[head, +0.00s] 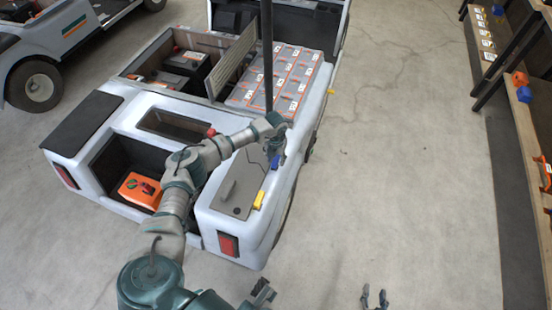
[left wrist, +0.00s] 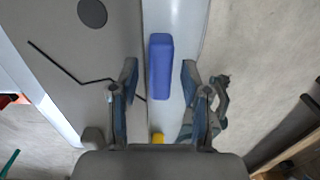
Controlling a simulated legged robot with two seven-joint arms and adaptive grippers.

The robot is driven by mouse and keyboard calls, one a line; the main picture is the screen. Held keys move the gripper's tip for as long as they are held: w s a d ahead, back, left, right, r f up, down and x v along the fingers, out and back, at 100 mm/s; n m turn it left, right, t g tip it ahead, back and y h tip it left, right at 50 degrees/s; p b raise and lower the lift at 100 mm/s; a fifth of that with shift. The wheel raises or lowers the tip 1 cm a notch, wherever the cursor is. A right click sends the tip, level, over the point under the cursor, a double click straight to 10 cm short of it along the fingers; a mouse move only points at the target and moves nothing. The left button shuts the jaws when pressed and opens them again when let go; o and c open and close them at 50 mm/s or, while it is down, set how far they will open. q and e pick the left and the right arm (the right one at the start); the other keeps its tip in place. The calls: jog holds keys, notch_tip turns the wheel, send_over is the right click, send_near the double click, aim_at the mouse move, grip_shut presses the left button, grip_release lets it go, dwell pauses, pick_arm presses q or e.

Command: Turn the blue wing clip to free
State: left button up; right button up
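The blue wing clip (left wrist: 160,66) lies lengthwise on the pale rim of the cart in the left wrist view. It also shows small below my left gripper in the head view (head: 275,163). My left gripper (left wrist: 157,78) is open, with one finger on either side of the clip's line and gaps on both sides. I cannot tell its height above the clip. A yellow clip (head: 259,200) sits nearer on the same rim, and its end shows between the finger bases in the left wrist view (left wrist: 158,138). My right gripper (head: 375,298) is open and empty over the floor.
The white cart (head: 212,215) has a grey lid (head: 237,185) beside the clips. A dark upright post (head: 267,55) rises just behind my left gripper. Grey battery blocks (head: 285,75) and an orange box (head: 140,190) are in the cart. The floor to the right is clear up to a shelf (head: 530,130).

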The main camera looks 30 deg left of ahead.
aim_at(276, 159)
pick_arm(q)
jog(key=shift+r, duration=0.35)
notch_tip(276, 159, up, 11)
dwell(0.3)
dwell(0.4)
